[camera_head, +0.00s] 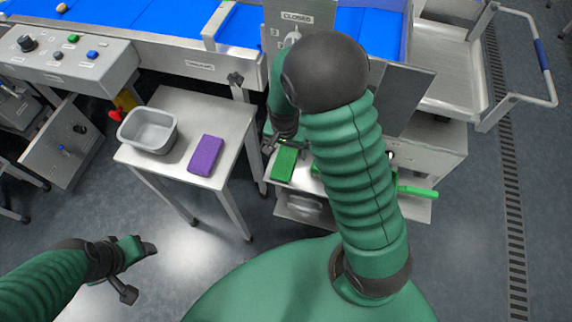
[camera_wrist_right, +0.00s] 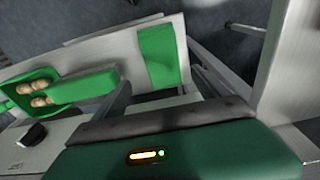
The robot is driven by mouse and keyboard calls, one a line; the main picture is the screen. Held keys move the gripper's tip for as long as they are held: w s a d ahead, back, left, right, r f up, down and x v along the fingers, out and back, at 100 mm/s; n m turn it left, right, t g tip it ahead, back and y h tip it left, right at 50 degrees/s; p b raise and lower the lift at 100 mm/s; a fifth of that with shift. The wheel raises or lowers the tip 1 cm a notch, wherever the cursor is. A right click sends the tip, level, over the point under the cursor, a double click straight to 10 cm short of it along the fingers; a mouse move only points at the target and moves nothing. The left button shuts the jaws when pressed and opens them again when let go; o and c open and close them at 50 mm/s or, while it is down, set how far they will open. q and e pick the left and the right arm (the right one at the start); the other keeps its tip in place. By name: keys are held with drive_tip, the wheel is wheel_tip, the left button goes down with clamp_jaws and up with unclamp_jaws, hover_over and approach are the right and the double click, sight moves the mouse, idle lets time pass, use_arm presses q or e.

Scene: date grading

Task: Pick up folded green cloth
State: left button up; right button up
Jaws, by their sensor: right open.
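The folded green cloth (camera_head: 285,163) lies flat on a light metal surface, left of my right arm in the head view. It also shows in the right wrist view as a green rectangle (camera_wrist_right: 160,55) near the top middle. My right gripper (camera_head: 284,138) is open and empty, just beyond and above the cloth, partly hidden by its own wrist. Whether it touches the cloth cannot be told, but the cloth looks free. My left gripper (camera_head: 142,272) is open and empty over the floor at the lower left.
A small metal table (camera_head: 180,117) left of the cloth holds a grey tub (camera_head: 148,130) and a purple block-like item (camera_head: 206,155). A green tray (camera_wrist_right: 57,78) with several tan dates stands beside the cloth. A panel (camera_head: 405,98) rises behind my right arm.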

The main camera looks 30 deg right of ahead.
sight(285, 161)
drive_tip(key=shift+f, duration=0.8)
drive_tip(key=shift+a+f, duration=0.1)
drive_tip(key=shift+f, duration=0.15)
drive_tip(key=f+b, duration=0.1)
drive_tip(key=f, duration=0.1)
drive_tip(key=a+f, duration=0.1)
drive_tip(key=shift+w+a+f+b, duration=0.1)
drive_tip(key=shift+w+f+b, duration=0.05)
drive_tip(key=shift+f+b, duration=0.25)
drive_tip(key=shift+w+f, duration=0.1)
drive_tip(key=shift+f, duration=0.25)
drive_tip(key=shift+d+f, duration=0.1)
drive_tip(key=shift+d, duration=0.55)
drive_tip(key=shift+c, duration=1.9)
drive_tip(key=shift+a, duration=0.4)
drive_tip(key=c, duration=1.1)
use_arm(q)
drive_tip(key=shift+s+a+f, duration=0.1)
drive_tip(key=shift+a+f, duration=0.1)
drive_tip(key=shift+f, duration=0.35)
drive_tip(key=shift+a+f, duration=0.15)
drive_tip(key=shift+f, duration=0.4)
use_arm(e)
drive_tip(key=shift+o, duration=0.2)
drive_tip(key=shift+d, duration=0.2)
